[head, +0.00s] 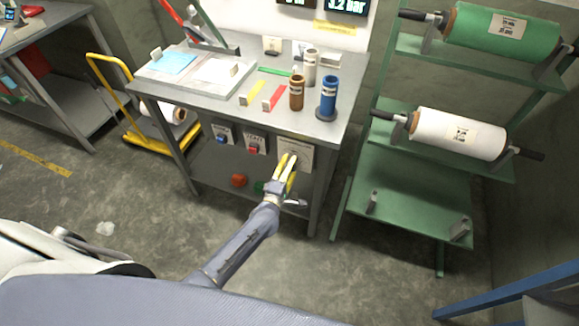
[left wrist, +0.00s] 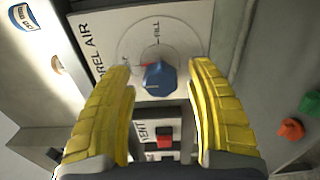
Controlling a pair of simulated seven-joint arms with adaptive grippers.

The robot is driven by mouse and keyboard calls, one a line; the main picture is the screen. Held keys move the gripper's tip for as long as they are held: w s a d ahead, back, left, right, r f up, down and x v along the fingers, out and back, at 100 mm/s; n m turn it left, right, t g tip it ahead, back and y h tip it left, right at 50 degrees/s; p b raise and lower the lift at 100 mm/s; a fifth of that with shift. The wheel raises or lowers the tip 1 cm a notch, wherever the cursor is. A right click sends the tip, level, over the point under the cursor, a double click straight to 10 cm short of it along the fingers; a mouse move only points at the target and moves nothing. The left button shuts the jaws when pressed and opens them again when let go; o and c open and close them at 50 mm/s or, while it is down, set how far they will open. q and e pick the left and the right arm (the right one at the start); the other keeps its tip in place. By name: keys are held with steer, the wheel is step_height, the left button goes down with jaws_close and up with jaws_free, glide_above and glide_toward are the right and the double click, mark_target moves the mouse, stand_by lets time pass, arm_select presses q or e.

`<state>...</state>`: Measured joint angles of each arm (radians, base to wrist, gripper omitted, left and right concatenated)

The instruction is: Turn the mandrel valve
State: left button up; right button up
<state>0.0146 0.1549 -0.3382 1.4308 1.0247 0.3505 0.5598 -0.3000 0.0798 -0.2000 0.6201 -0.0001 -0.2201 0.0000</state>
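The mandrel valve is a blue faceted knob (left wrist: 160,79) on a pale plate (left wrist: 190,35) whose partly hidden label reads "...REL AIR", with "FILL" above the knob. A small red mark shows at the knob's upper left. In the head view the plate (head: 301,148) is on the front of the steel bench, at the right. My left gripper (head: 288,158) is in front of it. In the left wrist view its yellow fingers (left wrist: 161,68) stand open on either side of the knob, with gaps visible. The fingers hide the knob in the head view. My right gripper is not in view.
A red button (left wrist: 165,138) sits on a neighbouring panel. A green rack (head: 400,185) with film rolls stands at right, a yellow trolley (head: 165,138) at left.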

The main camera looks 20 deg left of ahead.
arm_select(q)
steer(key=s, duration=1.2)
steer(key=shift+a, duration=0.4)
steer(key=s+a+f+m+g+h, duration=0.1)
steer(key=s+f+m+g, duration=0.3)
steer(key=s+f+m, duration=0.75)
steer(key=s+a+f+m+g, duration=0.1)
steer(key=s+f+m+g, duration=0.35)
steer(key=f, duration=1.45)
steer(key=s+a+f+m+g, duration=0.1)
steer(key=s+f, duration=0.4)
steer(key=s, duration=0.5)
steer(key=s+a+f+m+g+y, duration=0.1)
steer(key=s+f+g, duration=0.3)
steer(key=s, duration=0.6)
steer(key=s+a+f+m+g+y, duration=0.1)
steer(key=s+a+f+m+g, duration=0.1)
steer(key=s+f, duration=0.5)
steer(key=s+m+g, duration=0.1)
steer(key=s, duration=0.2)
steer(key=shift+a, duration=0.3)
